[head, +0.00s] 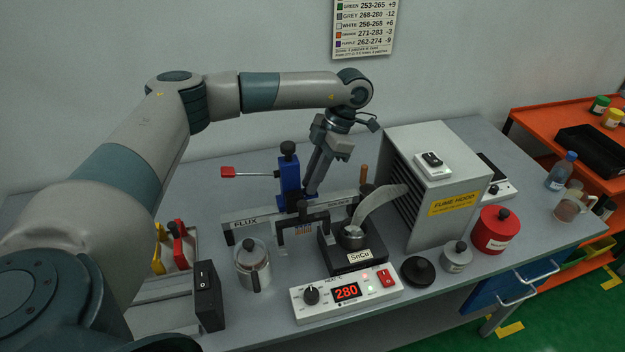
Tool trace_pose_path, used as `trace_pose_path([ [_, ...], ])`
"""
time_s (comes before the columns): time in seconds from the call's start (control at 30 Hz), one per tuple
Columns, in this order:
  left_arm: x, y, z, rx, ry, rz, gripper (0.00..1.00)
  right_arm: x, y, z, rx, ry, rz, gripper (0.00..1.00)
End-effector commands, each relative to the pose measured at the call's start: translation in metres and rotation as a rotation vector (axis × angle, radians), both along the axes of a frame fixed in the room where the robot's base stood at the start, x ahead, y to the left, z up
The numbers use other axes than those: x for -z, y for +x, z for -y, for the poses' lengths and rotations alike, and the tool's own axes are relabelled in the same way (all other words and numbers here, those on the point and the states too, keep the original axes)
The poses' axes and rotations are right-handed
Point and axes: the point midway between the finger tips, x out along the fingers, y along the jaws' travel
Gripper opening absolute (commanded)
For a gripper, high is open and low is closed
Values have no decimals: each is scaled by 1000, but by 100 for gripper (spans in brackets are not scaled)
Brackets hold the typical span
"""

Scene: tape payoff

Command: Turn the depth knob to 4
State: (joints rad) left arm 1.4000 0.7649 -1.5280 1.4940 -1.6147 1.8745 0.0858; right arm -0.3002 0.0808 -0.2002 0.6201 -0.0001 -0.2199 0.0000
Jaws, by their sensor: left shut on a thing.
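A blue upright slide (289,180) stands behind the long grey bar marked FLUX, with a black knob on its top and a red-handled lever sticking out to its left. My left gripper (311,190) points down at the right side of this slide. Its fingers are shut on a small dark part there, which I take to be the depth knob; the fingers hide most of it. No scale or number for the depth can be read. My right gripper is not in view.
The solder pot (352,238) with a curved pale piece above it stands close to the right. The fume hood (437,190) is beyond it. In front are a heat controller (346,293) showing 280 and a lidded metal pot (253,266).

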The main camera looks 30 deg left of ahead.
Motion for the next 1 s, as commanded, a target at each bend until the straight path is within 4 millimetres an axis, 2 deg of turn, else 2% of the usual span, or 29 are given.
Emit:
trace_pose_path([
  [0.1,3,2,-2,-113,-2,1,0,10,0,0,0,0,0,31],
  [0.3,1,2,-4,-301,-2,1,0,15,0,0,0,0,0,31],
  [0.67,-1,2,-4,-344,-1,2,0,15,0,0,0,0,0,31],
  [0.7,-1,2,-4,-344,-1,2,19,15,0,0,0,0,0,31],
  [0.77,-1,2,-4,-344,-1,2,33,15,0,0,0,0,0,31],
  [1.0,-1,2,-4,-342,-1,1,33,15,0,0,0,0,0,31],
])
